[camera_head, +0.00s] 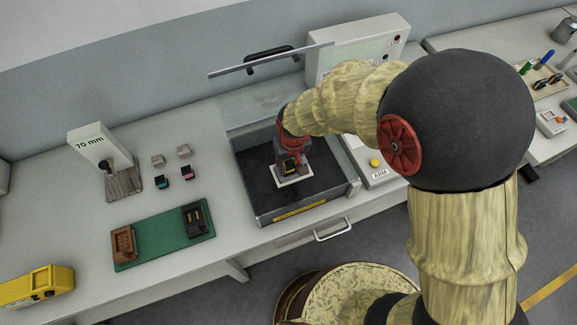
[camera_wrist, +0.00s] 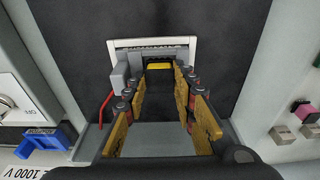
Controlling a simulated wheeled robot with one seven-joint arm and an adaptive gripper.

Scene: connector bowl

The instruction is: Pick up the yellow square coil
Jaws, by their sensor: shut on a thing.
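The yellow square coil (camera_wrist: 160,66) shows as a small yellow piece between my fingertips in the wrist view. It sits over a white-rimmed plate (camera_wrist: 191,42) inside a dark-floored box. In the head view the coil (camera_head: 289,170) is a small patch of yellow above the white plate (camera_head: 302,178), mostly hidden by my gripper (camera_head: 291,160). My gripper, with brown fingers, reaches down into the box and is shut on the coil; its fingertips (camera_wrist: 161,73) stand on either side of it. I cannot tell whether the coil still touches what is under it.
The box (camera_head: 262,218) has low walls close around my gripper and a raised clear lid (camera_head: 265,62) behind. A grey block with a red wire (camera_wrist: 106,102) is beside the fingers. A panel with a yellow button (camera_head: 375,162) stands right. A green board (camera_head: 160,238) lies left.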

